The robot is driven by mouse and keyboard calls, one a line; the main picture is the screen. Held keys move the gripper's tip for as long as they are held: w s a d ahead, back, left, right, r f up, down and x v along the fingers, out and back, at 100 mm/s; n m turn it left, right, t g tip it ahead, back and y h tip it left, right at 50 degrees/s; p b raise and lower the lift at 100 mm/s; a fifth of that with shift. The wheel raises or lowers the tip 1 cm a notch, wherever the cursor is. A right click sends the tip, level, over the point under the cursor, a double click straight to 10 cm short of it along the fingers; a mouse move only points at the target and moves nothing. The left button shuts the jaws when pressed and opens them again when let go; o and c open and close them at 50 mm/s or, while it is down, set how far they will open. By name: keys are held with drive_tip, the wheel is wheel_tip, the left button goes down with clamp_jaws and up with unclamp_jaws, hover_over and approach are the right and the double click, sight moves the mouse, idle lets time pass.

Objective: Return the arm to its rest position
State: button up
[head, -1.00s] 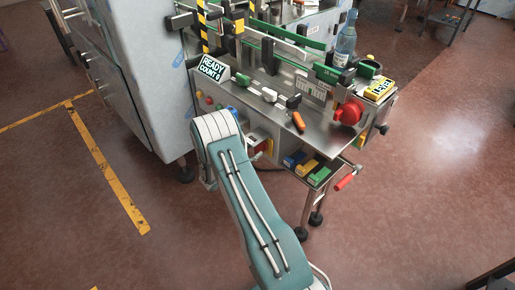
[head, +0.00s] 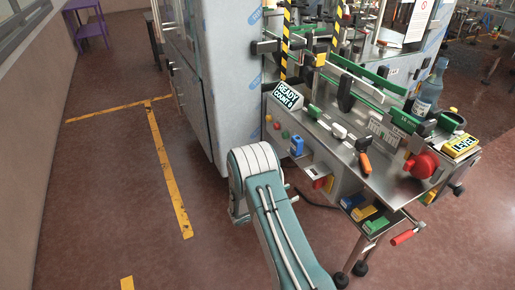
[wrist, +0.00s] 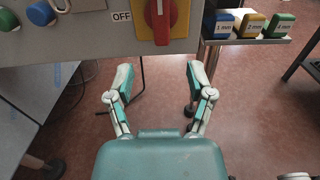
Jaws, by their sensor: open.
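My arm (head: 278,225) reaches up from the bottom of the head view, beside the front of the machine. Its white-banded joint (head: 254,165) is at the top, and the gripper is hidden beyond it in that view. In the wrist view my gripper (wrist: 158,78) is open, with its two fingers wide apart and nothing between them. Bare floor shows between the fingers. A red rotary switch (wrist: 160,18) on a yellow plate, marked OFF, is on the grey panel just beyond the fingertips. I see no contact with it.
The steel worktable (head: 392,188) carries a bottle (head: 428,92), a red knob (head: 422,165), an orange-handled tool (head: 364,162) and a counter display (head: 287,97). Blue, yellow and green blocks (wrist: 250,25) sit on a low shelf. Open floor with yellow tape (head: 168,170) lies left.

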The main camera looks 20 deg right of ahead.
drive_tip(key=s+a+r+m+g+y, duration=0.2)
drive_tip(key=s+r+m+y, duration=0.25)
drive_tip(key=r, duration=0.55)
drive_tip(key=s+a+r+m+g+y, duration=0.25)
drive_tip(key=s+r+m, duration=0.35)
drive_tip(key=r, duration=0.3)
drive_tip(key=s+a+r+m+t+y, duration=0.8)
drive_tip(key=s+a+r+y, duration=0.3)
drive_tip(key=s+a, duration=0.5)
drive_tip(key=shift+s+r+t, duration=0.15)
drive_tip(key=shift+r+t, duration=0.3)
drive_tip(key=shift+r, duration=0.25)
